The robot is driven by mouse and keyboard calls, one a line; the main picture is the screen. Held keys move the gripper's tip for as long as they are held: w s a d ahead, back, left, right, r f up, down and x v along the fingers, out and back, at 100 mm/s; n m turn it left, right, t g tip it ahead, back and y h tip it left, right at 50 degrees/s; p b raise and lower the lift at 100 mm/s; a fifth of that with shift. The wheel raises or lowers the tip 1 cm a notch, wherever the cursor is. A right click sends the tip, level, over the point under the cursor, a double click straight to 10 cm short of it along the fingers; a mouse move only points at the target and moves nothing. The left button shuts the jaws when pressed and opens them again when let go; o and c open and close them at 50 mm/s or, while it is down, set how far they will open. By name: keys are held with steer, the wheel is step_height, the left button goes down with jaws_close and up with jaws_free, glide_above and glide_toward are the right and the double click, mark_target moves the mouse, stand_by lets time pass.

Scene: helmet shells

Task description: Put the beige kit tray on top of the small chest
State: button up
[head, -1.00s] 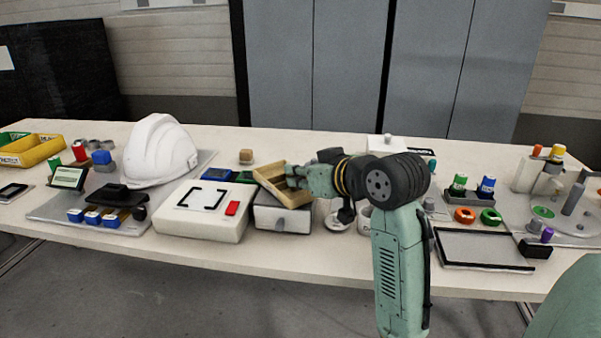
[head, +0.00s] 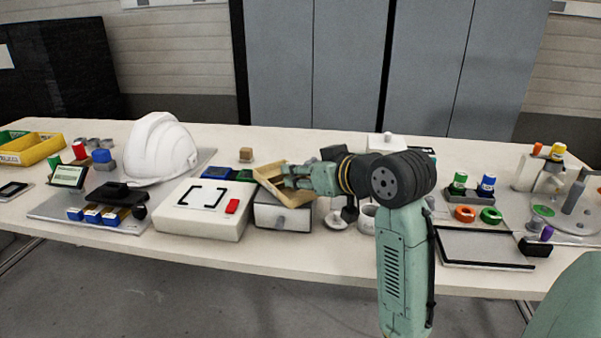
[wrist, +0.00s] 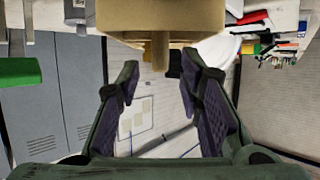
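The beige kit tray (head: 270,182) sits over the top of the small chest (head: 296,220), turned at an angle to it. The chest is a grey-white box with a drawer knob on its front. The tray looks slightly tilted in the head view, and I cannot tell whether it lies fully on the chest. My gripper (head: 289,176) is at the tray's right side. In the wrist view, my gripper (wrist: 160,78) has its fingers spread, with clear space between them. The tray's tan body (wrist: 160,22) is just beyond the fingertips, and its narrow tab (wrist: 160,52) points between them without visible finger contact.
A white box with a red button (head: 205,224) stands close left of the chest. A white helmet shell (head: 159,150) is farther left. A white round cup (head: 367,216) is right of the chest, partly behind my arm. A black-framed panel (head: 485,249) lies at right.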

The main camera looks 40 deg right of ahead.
steer(key=d+b+v, duration=0.1)
steer(key=v, duration=1)
steer(key=shift+a, duration=0.5)
